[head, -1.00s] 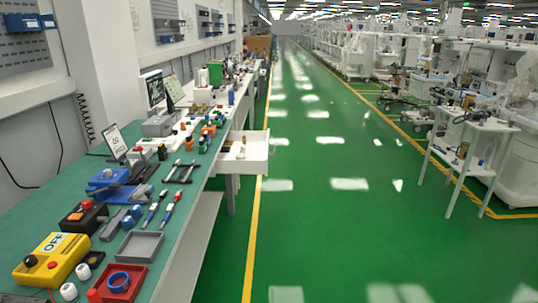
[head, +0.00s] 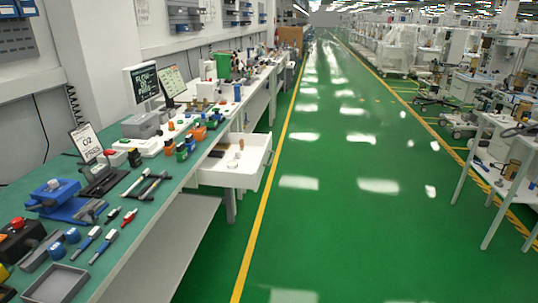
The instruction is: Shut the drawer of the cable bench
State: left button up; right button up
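The cable bench (head: 150,215) has a green top and runs along the left side of the head view. Its white drawer (head: 228,179) stands pulled out from the bench's right side, over the green floor. A few small items, one brown and some pale, lie inside the drawer. Neither of my grippers shows in the head view.
The bench top holds tools, a grey tray (head: 55,284), a blue vice (head: 55,197), a monitor (head: 142,85) and several small parts. A white side table (head: 505,165) stands at the right. The green aisle (head: 345,220) between them is clear, with a yellow line beside the bench.

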aim_at(252, 163)
jog(key=i+l, duration=0.2)
jog(key=i+l+u, duration=0.1)
jog(key=l, duration=0.35)
jog(key=i+l, duration=0.2)
jog(key=i, duration=0.3)
jog(key=i+l, duration=0.2)
jog(key=i, duration=0.3)
jog(key=i+l, duration=0.2)
jog(key=i, duration=0.3)
jog(key=u, duration=0.05)
